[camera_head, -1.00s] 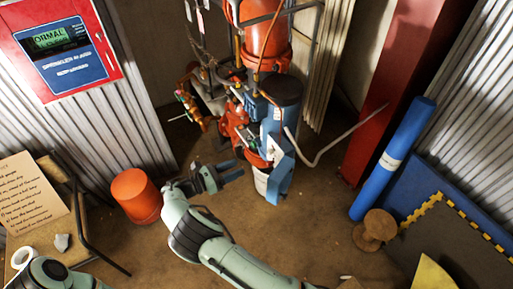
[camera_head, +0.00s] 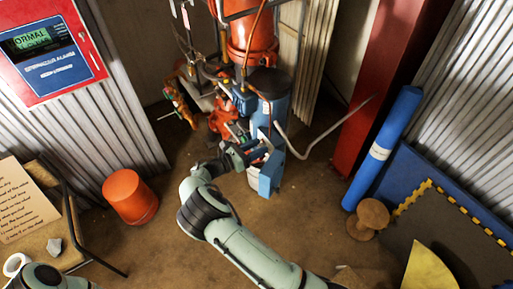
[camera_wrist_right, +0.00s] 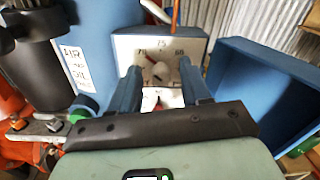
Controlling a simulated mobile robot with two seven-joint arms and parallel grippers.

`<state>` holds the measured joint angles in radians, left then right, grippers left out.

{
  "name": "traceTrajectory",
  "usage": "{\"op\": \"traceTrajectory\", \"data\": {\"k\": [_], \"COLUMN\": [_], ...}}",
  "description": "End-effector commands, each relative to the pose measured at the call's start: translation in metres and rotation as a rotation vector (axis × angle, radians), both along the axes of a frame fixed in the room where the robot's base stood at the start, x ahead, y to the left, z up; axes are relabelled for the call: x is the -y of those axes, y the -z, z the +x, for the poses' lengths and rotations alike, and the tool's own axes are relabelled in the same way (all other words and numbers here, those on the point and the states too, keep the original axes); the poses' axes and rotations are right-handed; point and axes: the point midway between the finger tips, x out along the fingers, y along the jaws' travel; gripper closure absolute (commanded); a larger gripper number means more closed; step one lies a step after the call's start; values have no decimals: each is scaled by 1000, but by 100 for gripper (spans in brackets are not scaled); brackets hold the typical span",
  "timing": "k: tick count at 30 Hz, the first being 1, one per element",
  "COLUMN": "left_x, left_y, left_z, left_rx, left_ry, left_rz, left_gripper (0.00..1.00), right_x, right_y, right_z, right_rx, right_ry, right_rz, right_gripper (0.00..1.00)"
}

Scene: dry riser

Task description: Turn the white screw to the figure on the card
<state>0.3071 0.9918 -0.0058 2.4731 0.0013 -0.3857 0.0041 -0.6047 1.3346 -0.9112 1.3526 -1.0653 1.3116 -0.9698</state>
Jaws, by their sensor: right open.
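The white screw (camera_wrist_right: 160,68) sits low in the middle of a pale dial plate (camera_wrist_right: 140,48) on a blue box. The plate carries printed figures, with 75 at the top. My right gripper (camera_wrist_right: 163,84) is open, its two blue fingers on either side of the screw in the wrist view; I cannot tell whether they touch it. In the head view my right gripper (camera_head: 258,152) is at the blue box (camera_head: 270,176) low on the riser. The handwritten card (camera_head: 22,205) leans on a chair at the left; its text is too small to read. My left gripper is out of view.
An open blue cover (camera_wrist_right: 275,85) stands right of the dial. A grey hose (camera_head: 315,140) runs from the riser to the right. An orange bucket (camera_head: 130,197) stands at the left, and a wooden spool (camera_head: 370,218) at the right. Floor is free around the box.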

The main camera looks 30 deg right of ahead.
Motion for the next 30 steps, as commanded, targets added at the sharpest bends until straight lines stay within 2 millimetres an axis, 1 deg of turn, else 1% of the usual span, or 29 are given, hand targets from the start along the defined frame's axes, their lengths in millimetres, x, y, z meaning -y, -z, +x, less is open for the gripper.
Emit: {"op": "traceTrajectory", "data": {"k": [7,8,9,11,12,22,26,30], "left_x": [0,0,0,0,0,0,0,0], "left_y": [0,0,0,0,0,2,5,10], "left_z": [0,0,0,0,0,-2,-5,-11], "left_rx": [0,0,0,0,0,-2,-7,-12], "left_ry": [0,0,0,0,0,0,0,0], "left_rz": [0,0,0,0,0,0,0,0], "left_gripper": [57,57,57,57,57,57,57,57], "right_x": [1,1,1,1,1,1,0,0], "right_y": [0,0,0,0,0,1,2,3], "right_z": [0,0,0,0,0,-1,-1,-2], "right_rx": [0,-1,-1,-1,-1,28,82,174], "right_ry": [1,1,1,1,1,1,1,1], "right_rz": [0,0,0,0,0,2,7,15], "right_gripper": [53,63,76,95,100,100,100,100]}}
